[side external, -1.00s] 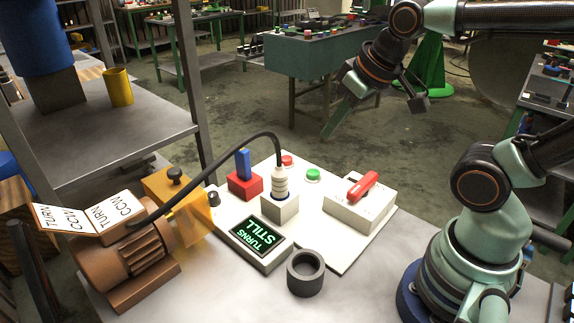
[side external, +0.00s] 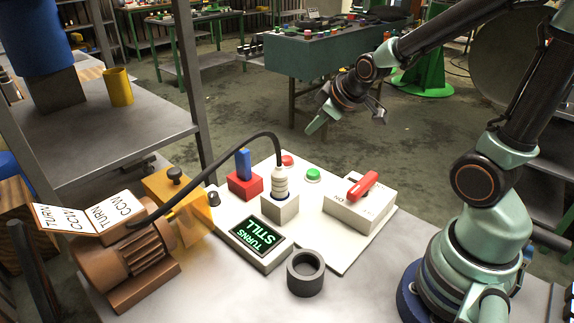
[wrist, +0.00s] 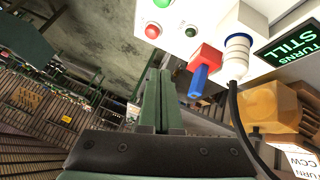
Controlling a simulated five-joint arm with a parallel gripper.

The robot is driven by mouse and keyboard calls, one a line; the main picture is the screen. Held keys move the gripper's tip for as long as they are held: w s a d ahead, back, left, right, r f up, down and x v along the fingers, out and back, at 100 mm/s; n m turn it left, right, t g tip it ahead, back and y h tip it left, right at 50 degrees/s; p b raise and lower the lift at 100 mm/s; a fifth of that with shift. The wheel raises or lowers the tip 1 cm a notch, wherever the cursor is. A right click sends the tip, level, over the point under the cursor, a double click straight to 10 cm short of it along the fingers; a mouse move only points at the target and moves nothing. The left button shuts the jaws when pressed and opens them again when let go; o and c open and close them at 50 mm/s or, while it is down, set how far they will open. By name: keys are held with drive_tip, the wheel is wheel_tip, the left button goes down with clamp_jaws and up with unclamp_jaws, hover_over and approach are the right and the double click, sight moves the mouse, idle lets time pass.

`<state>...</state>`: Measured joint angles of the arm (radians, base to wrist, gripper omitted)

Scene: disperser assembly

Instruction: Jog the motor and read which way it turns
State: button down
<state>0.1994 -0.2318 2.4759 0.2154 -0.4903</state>
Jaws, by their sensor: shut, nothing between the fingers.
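The copper-brown motor (side external: 138,258) lies at the left of the bench, with a card reading "TURN CCW" (side external: 95,214) above it. A black cable runs from it to a white plug in a grey socket block (side external: 280,207). The display (side external: 254,241) reads "TURNS STILL"; it also shows in the wrist view (wrist: 290,42). A green button (side external: 313,175) and a red button (side external: 287,161) sit on the white panel. The switch box (side external: 360,208) has a red lever (side external: 362,186). My gripper (side external: 316,123) is shut and empty, in the air beyond the buttons, apart from everything.
A red block with a blue upright piece (side external: 244,178) stands left of the socket. A dark ring (side external: 306,273) stands on the bench in front. A yellow part (side external: 178,198) adjoins the motor. Air above the buttons is clear.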

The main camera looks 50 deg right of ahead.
drive_tip(key=n+t+h, duration=0.1)
drive_tip(key=n, duration=0.1)
hover_over(316, 174)
wheel_tip(316, 174, down, 5)
drive_tip(key=shift+d+r, duration=0.1)
drive_tip(key=shift+f, duration=4.45)
drive_tip(key=shift+f, duration=0.1)
drive_tip(key=shift+f, duration=0.3)
